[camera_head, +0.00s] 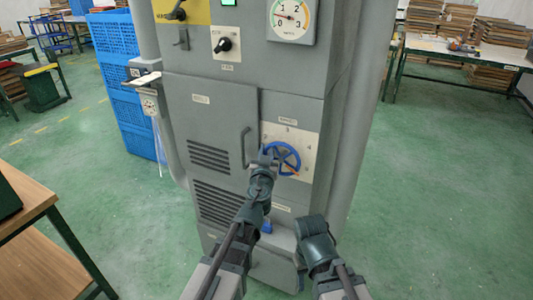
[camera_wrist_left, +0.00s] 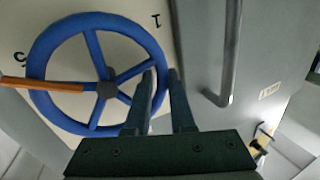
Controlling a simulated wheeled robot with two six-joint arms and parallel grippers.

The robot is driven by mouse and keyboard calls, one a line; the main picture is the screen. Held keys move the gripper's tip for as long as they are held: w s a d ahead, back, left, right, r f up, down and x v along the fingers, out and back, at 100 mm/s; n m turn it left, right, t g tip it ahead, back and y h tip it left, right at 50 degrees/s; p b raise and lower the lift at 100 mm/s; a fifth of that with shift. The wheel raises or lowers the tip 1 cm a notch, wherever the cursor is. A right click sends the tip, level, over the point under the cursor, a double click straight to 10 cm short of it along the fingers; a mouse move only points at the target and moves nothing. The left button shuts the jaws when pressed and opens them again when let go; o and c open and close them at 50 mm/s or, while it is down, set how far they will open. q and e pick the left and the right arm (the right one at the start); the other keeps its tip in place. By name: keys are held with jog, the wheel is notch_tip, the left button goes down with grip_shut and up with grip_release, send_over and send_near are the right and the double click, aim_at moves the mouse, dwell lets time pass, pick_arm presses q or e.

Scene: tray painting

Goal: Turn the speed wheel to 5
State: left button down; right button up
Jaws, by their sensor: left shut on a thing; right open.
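The blue speed wheel (camera_head: 283,158) is on a pale plate on the front of the grey cabinet. It also fills the left of the left wrist view (camera_wrist_left: 42,50). Its orange pointer (camera_wrist_left: 45,84) points left there, passing just beside the 5 (camera_wrist_left: 19,58), which looks upside down; a 1 (camera_wrist_left: 155,20) shows near the opposite side. In the head view the pointer aims to the lower right. My left gripper (camera_head: 266,152) is shut on the wheel's rim, its fingers (camera_wrist_left: 162,82) on either side. My right arm ends low beside the cabinet; its fingers are hidden.
A vertical door handle (camera_head: 245,147) is close beside my left gripper. A ledge (camera_head: 280,238) juts out below the wheel. A round gauge (camera_head: 292,17) and a black knob (camera_head: 224,45) are higher up. Blue crates (camera_head: 135,90) stand left; floor at right is clear.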

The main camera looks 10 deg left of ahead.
pick_arm(q)
jog(key=shift+w+a+r, duration=0.1)
dwell(0.4)
jog(key=c, duration=1.1)
grip_release()
